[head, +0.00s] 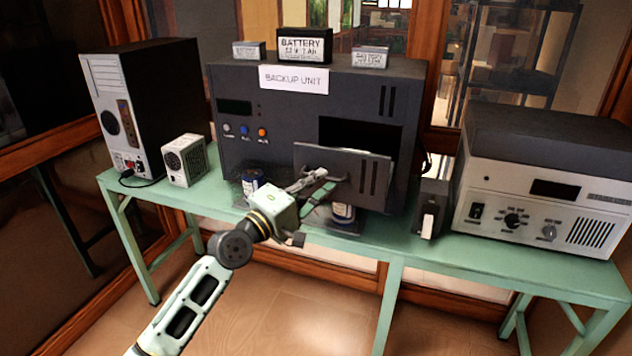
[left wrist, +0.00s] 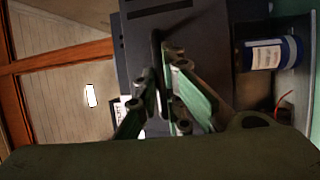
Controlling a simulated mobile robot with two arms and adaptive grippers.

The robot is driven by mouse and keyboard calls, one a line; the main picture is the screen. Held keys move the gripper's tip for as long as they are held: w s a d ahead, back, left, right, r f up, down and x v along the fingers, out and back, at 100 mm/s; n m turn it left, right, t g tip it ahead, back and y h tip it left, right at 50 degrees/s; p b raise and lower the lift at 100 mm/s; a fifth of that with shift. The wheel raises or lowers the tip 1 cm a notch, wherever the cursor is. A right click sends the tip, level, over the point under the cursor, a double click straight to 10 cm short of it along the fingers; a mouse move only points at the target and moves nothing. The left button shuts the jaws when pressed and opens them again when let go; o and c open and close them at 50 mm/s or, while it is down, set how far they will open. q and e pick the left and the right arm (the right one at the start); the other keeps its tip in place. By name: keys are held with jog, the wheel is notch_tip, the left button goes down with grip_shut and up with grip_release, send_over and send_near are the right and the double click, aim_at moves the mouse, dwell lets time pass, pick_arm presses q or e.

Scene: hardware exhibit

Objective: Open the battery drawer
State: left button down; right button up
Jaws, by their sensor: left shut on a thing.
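The battery drawer (head: 368,172) is a dark grey front panel with vertical slots, low on the right side of the backup unit (head: 300,130). In the head view it stands out from the unit's face, and a dark opening (head: 362,132) shows above and behind it. My left gripper (head: 326,180) is at the drawer's handle and shut on it. In the left wrist view, its fingers (left wrist: 166,70) close on a thin dark part in front of grey panels; the exact contact is hard to make out. My right gripper is not in view.
A black computer tower (head: 150,100) and small power supply (head: 185,160) are left. A small switch box (head: 430,210) and grey instrument (head: 540,185) are right. Three batteries (head: 304,46) sit on top.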

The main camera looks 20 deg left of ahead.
pick_arm(q)
jog(key=c, duration=2.2)
grip_release()
jog(key=shift+o, duration=0.2)
jog(key=v, duration=1.2)
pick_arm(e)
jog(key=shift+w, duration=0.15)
